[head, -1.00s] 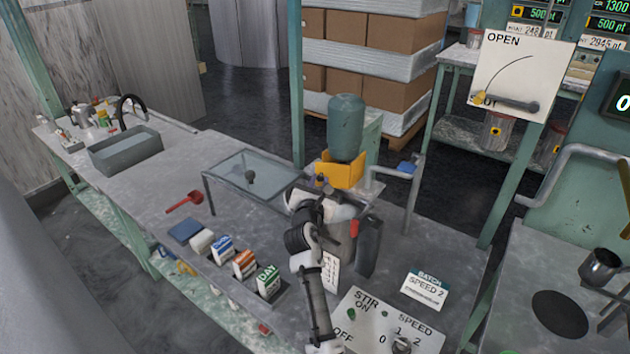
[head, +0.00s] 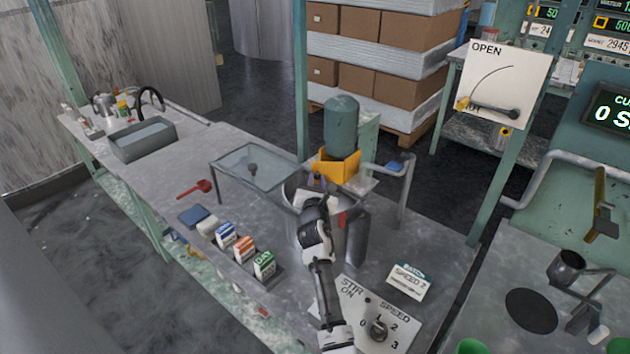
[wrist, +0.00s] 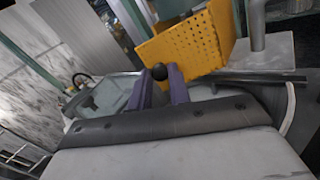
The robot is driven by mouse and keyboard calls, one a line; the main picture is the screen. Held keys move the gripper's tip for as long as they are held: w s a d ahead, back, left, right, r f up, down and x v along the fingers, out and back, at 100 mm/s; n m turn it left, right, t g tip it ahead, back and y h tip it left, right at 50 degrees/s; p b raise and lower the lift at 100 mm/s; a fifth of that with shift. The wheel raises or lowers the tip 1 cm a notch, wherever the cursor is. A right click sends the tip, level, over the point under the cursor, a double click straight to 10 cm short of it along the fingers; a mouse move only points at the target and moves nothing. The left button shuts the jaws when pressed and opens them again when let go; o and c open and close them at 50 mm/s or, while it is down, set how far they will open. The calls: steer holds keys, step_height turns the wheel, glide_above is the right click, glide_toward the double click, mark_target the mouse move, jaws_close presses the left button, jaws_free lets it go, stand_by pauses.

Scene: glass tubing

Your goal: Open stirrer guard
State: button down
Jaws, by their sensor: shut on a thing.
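My gripper (head: 318,186) reaches over the bench to a grey-white vessel, just in front of a yellow perforated piece (head: 340,168) below a green cylinder (head: 341,125). In the wrist view, the two purple fingers of my gripper (wrist: 163,88) are shut on a small dark round knob (wrist: 160,71). The yellow perforated piece (wrist: 188,44) stands close behind the knob. I cannot tell what the knob is fixed to. My arm hides most of the vessel in the head view.
A dark upright block (head: 357,238) stands right of my arm. Coloured cartons (head: 244,248) line the front edge. A control plate (head: 352,300) with a dial is near. A grey bar runs to the right.

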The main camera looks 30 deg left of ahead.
stand_by(0.4)
steer(key=c, duration=1.3)
jaws_free()
step_height(320, 180, up, 20)
steer(key=b, duration=0.3)
